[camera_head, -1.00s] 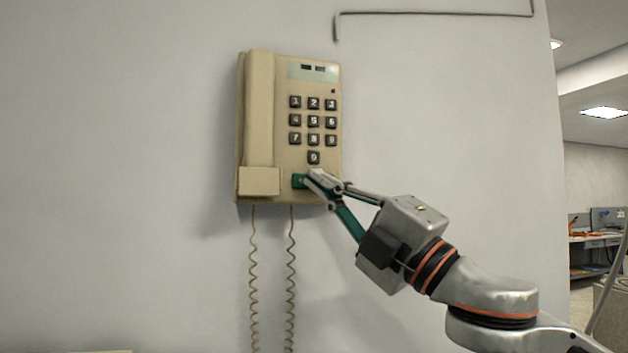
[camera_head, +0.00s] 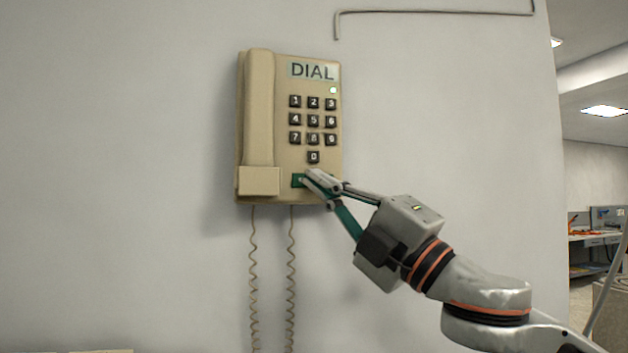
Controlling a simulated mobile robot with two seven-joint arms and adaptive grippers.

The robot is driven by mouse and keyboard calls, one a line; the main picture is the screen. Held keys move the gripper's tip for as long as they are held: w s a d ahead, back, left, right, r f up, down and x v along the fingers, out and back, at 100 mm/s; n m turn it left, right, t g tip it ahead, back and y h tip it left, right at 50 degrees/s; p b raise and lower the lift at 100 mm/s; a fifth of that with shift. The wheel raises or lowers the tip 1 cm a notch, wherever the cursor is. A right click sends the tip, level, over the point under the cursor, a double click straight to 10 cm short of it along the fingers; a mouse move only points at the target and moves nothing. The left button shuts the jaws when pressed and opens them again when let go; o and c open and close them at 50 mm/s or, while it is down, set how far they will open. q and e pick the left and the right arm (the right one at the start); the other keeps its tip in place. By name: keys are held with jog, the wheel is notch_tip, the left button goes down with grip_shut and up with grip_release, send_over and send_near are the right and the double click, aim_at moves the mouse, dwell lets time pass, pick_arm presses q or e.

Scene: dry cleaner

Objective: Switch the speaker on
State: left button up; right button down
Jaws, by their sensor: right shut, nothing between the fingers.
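A beige wall telephone (camera_head: 289,185) hangs on the grey wall, with its handset (camera_head: 260,110) resting on the left side. Black number keys (camera_head: 313,121) fill the right side. Anything behind the fingers is hidden. My left gripper is not in view.
Two coiled cords (camera_head: 291,270) hang from the phone's underside. A thin pipe (camera_head: 435,12) runs along the wall at the upper right. The wall ends at the right, where a room with a shelf (camera_head: 592,237) shows. The wall left of the phone is clear.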

jog(key=shift+s, duration=0.1)
jog(key=shift+s+d, duration=0.3)
jog(key=shift+s, duration=0.3)
jog(key=s, duration=0.1)
jog(key=s+d+p, duration=0.1)
jog(key=s, duration=0.2)
jog(key=shift+s+d+p, duration=0.25)
jog(key=shift+s+p, duration=0.05)
jog(key=shift+s, duration=0.1)
dwell(0.8)
